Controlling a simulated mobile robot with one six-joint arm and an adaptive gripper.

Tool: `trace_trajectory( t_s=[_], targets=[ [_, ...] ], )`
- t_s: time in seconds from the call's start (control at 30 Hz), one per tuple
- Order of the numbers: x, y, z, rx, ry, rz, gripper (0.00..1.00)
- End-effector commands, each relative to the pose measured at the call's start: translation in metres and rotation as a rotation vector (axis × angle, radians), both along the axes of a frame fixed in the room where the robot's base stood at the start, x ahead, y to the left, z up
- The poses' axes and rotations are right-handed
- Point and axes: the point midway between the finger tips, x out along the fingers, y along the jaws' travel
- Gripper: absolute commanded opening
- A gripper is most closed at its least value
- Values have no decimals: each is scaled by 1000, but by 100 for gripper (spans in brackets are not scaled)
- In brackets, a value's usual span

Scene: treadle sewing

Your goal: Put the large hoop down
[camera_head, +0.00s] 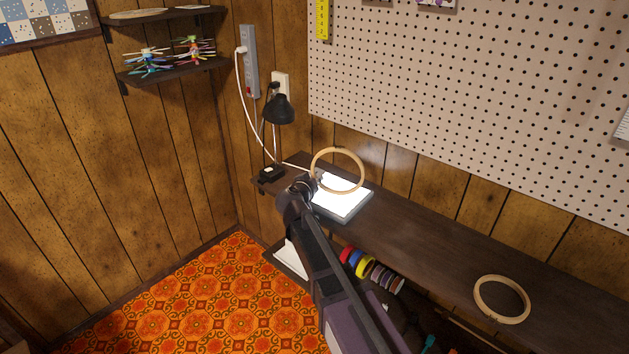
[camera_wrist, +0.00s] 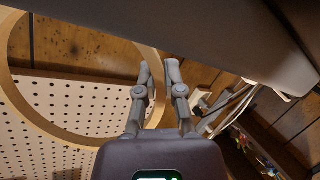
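The large hoop (camera_head: 363,168), a pale wooden ring, stands tilted up above a white lit pad at the far left part of the dark bench (camera_head: 430,235). My gripper (camera_head: 316,180) is at the hoop's left rim. In the wrist view the hoop (camera_wrist: 18,98) reaches out to the left, and its near rim passes between the two fingertips of my gripper (camera_wrist: 160,72), which look closed on it. I cannot tell whether the hoop's lower edge touches the pad.
The white pad (camera_head: 345,199) lies on the bench next to a black lamp (camera_head: 279,110). A second wooden hoop (camera_head: 482,300) lies flat on the bench at the right. The bench between them is clear. Coloured rolls (camera_head: 357,262) sit below the bench. A pegboard (camera_head: 450,90) covers the wall.

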Motion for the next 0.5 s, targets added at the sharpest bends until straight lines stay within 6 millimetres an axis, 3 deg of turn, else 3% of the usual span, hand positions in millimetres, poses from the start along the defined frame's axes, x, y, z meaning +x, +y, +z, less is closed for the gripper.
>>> trace_trajectory(
  t_s=[0.03,0.07,0.5],
  targets=[
    [0,0,0,0,0,0,34],
    [0,0,0,0,0,0,43],
    [0,0,2,0,0,0,43]
  ],
)
